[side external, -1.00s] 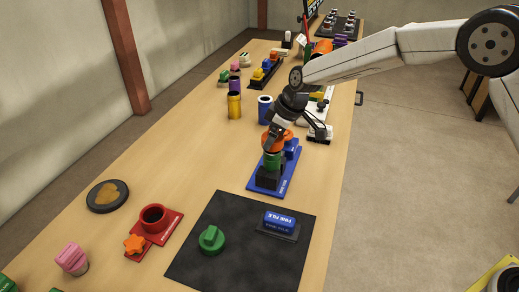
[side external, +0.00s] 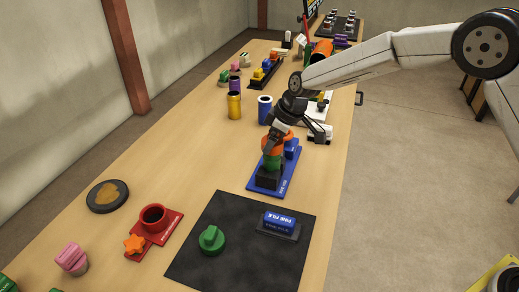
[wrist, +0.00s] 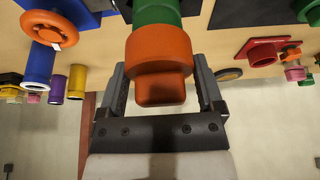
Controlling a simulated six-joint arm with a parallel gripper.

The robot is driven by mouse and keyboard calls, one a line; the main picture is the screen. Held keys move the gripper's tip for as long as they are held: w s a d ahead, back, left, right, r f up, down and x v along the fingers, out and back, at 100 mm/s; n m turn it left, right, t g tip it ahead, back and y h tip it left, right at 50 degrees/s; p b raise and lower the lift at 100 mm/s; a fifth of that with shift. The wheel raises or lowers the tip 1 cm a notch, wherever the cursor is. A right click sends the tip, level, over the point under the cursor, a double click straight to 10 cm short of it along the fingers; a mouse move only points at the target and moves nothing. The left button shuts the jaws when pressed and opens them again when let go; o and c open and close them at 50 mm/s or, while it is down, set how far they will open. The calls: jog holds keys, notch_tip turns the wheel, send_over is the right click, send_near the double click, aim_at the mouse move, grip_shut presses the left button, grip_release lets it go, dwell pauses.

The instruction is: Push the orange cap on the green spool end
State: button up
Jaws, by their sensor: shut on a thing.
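The orange cap (wrist: 160,62) is between the two fingers of my gripper (wrist: 160,88) in the wrist view. My gripper is shut on it. The green spool (wrist: 155,12) shows right beyond the cap, in line with it. In the side view the green spool (side external: 271,162) stands upright on a dark block on a blue base plate (side external: 287,184). The orange cap (side external: 272,147) is at its top, and my gripper (side external: 276,139) comes down on it from above and partly hides it. I cannot tell how deep the cap sits.
A blue cylinder (side external: 265,110) and a yellow cylinder (side external: 234,106) stand behind the spool. A red holder (side external: 154,219) is at front left.

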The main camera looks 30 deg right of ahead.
aim_at(280, 142)
jog(key=shift+f, duration=1.25)
dwell(0.3)
jog(key=o, duration=1)
jog(key=shift+c, duration=0.2)
jog(key=shift+v, duration=2.5)
jog(key=shift+r, duration=0.1)
jog(key=v, duration=0.7)
jog(key=shift+r, duration=0.25)
jog(key=shift+s+d, duration=0.1)
jog(key=shift+d, duration=0.05)
